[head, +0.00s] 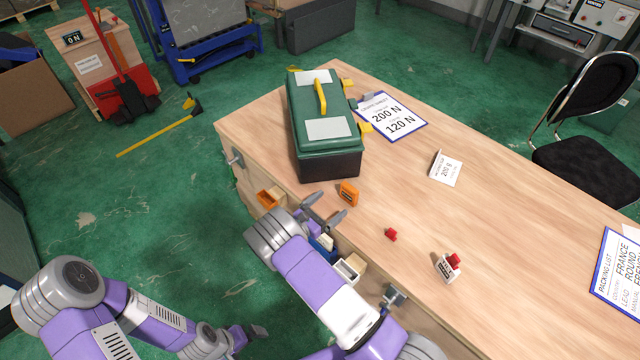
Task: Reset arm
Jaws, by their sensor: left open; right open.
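My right arm reaches up over the near edge of the wooden table (510,230). My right gripper (325,208) is open and empty, its two grey fingers apart above an open drawer at the table's front. An orange block (348,194) stands on the table just beyond its fingertips, apart from them as far as I can tell. My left arm is low at the bottom left, with the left gripper (256,331) over the green floor, clear of the table. It is small and dark, and nothing shows in it.
A green toolbox (324,130) stands at the table's far left corner. The drawer holds an orange bin (270,197) and a white one (350,268). A red piece (391,234), a white block (446,267) and a card (445,168) are on the table. A black chair (590,160) stands right.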

